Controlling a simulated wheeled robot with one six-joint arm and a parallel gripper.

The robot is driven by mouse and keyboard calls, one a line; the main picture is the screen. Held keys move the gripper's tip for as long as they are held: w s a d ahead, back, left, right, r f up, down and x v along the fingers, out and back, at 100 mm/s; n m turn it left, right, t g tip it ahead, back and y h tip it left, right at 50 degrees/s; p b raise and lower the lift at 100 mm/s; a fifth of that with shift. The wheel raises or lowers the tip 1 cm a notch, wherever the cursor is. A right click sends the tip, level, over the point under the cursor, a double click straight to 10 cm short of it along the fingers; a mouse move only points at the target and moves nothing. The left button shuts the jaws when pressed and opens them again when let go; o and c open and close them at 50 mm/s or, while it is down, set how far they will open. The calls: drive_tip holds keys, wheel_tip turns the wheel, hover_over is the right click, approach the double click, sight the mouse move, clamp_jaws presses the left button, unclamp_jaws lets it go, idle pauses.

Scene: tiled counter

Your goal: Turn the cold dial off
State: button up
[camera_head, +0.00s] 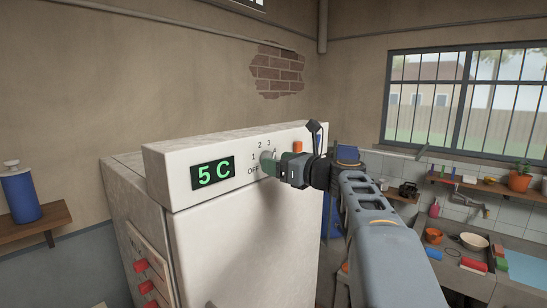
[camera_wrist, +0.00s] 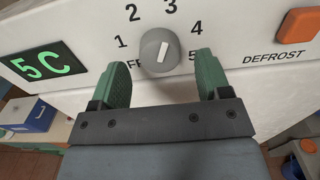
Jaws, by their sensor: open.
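The cold dial (camera_wrist: 159,52) is a grey round knob with a white pointer mark on the white fridge's front panel (camera_head: 220,150). The white mark leans slightly right of upright. My gripper (camera_wrist: 162,80) is open, its green fingers on either side of and just below the dial in the wrist view. I cannot tell whether they touch it. In the head view my gripper (camera_head: 272,163) covers much of the dial. The green display (camera_head: 213,173) reads 5 C.
An orange defrost button (camera_wrist: 297,26) sits right of the dial; it also shows in the head view (camera_head: 297,147). A shelf with a blue bottle (camera_head: 20,193) is at the left. A counter with bowls (camera_head: 474,241) stands at the right.

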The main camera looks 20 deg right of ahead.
drive_tip(key=shift+x, duration=0.85)
drive_tip(key=shift+c, duration=0.2)
